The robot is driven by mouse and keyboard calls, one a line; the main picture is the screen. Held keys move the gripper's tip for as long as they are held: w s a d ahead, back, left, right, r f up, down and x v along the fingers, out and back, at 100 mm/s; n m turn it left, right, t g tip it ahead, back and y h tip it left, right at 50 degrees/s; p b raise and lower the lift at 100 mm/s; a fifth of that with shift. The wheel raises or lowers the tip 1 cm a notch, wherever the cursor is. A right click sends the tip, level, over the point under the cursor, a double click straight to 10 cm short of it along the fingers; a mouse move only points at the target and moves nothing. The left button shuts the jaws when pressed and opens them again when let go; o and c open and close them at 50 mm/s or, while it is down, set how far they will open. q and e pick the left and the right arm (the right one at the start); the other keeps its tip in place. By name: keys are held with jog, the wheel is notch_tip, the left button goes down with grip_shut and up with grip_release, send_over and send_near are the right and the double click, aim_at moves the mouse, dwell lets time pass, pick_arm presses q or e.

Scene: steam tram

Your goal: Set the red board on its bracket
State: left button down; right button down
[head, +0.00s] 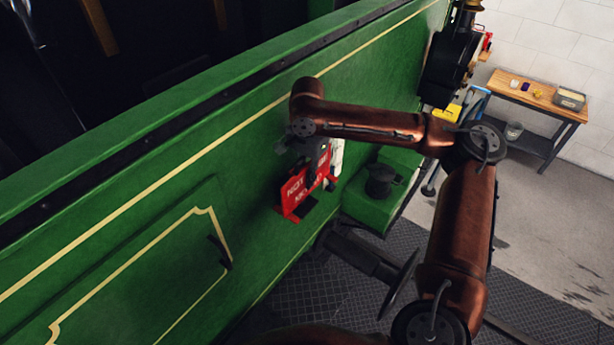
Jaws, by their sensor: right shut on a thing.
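The red board (293,190) with white lettering is close against the green side panel of the tram, tilted in the picture. My right gripper (313,178) is shut on the board, with its dark fingers across the board's right part. My copper-coloured right arm reaches in from the lower right and bends over to it. The bracket cannot be made out; a dark piece (296,214) shows at the board's lower edge, and I cannot tell whether it is the bracket. I cannot tell whether the board touches the panel. My left gripper is not in view.
The green tram side (150,190) with yellow lining runs along the left and has a dark handle (219,252). A green box with a black cap (379,180) stands right of the board. A wooden workbench (535,97) stands at the far right. Open floor (540,215) lies at right.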

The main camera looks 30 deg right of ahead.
aim_at(308, 164)
jog(key=shift+f, duration=0.55)
jog(key=shift+f, duration=0.4)
jog(key=shift+f, duration=0.3)
jog(key=c, duration=2)
grip_release()
jog(key=shift+f, duration=0.1)
jog(key=shift+r, duration=4)
jog(key=shift+d, duration=0.15)
